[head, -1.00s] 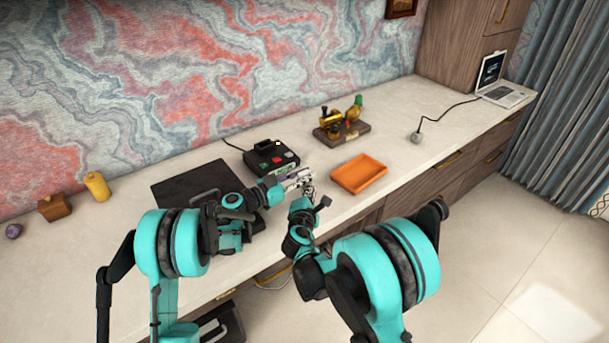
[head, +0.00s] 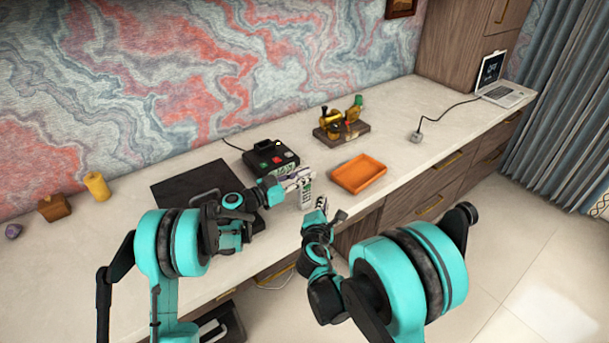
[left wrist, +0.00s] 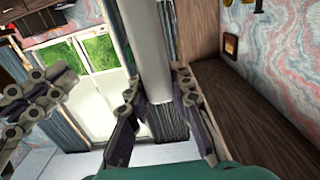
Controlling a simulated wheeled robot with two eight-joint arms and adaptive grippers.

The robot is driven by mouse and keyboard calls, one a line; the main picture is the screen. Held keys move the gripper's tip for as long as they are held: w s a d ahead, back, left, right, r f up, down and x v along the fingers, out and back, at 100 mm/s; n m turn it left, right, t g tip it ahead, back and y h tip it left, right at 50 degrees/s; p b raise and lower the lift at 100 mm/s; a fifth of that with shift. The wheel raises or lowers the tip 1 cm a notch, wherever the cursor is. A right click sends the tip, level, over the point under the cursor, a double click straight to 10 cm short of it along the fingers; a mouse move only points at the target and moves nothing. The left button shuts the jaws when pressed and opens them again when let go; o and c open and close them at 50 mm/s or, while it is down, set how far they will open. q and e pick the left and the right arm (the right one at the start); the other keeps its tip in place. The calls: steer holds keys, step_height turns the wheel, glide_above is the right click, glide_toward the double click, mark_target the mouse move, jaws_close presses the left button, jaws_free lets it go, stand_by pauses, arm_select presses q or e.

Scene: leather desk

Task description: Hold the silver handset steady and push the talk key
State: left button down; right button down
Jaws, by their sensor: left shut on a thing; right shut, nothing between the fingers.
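The silver handset (head: 306,196) is held upright above the front part of the desk, with its keypad side partly in view. My left gripper (head: 296,180) is shut on its upper part. In the left wrist view the handset (left wrist: 153,50) is a smooth silver bar between the fingers. My right gripper (head: 338,214) is shut and empty, just right of and below the handset, apart from it. It also shows at the left of the left wrist view (left wrist: 45,95). The talk key is too small to pick out.
A black box with coloured keys (head: 272,158) stands behind the handset. An orange tray (head: 359,174) lies to its right. A black flat case (head: 195,184) lies to the left. A wooden stand with brass parts (head: 341,132) is farther back. The desk (head: 400,165) is clear right of the tray.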

stand_by(0.3)
arm_select(q)
steer(key=c, duration=1.3)
jaws_free()
steer(key=shift+a, duration=0.1)
